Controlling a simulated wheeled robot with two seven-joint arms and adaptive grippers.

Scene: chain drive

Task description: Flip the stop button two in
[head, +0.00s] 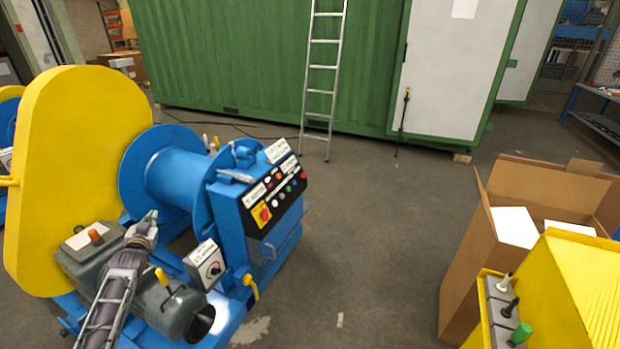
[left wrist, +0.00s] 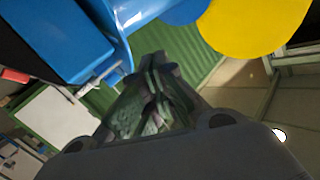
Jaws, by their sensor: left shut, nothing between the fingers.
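A black control panel (head: 273,199) on the blue winch (head: 190,175) carries a red rotary switch on a yellow plate (head: 261,214) and several small coloured buttons. A red button (head: 304,176) is at the panel's right end. An orange-red button (head: 95,236) stands on a grey motor box. I cannot tell which of these is stop button two. My left gripper (head: 149,219) is shut and empty, above the motor, right of the orange-red button and left of the panel. Its fingers also show in the left wrist view (left wrist: 157,88). My right gripper is not in view.
A yellow guard (head: 75,160) rises at the left. A small box with a black dial (head: 213,270) sits below the panel. A cardboard box (head: 463,262) and yellow equipment with levers (head: 575,290) stand at the right. Clear floor lies between them and the winch.

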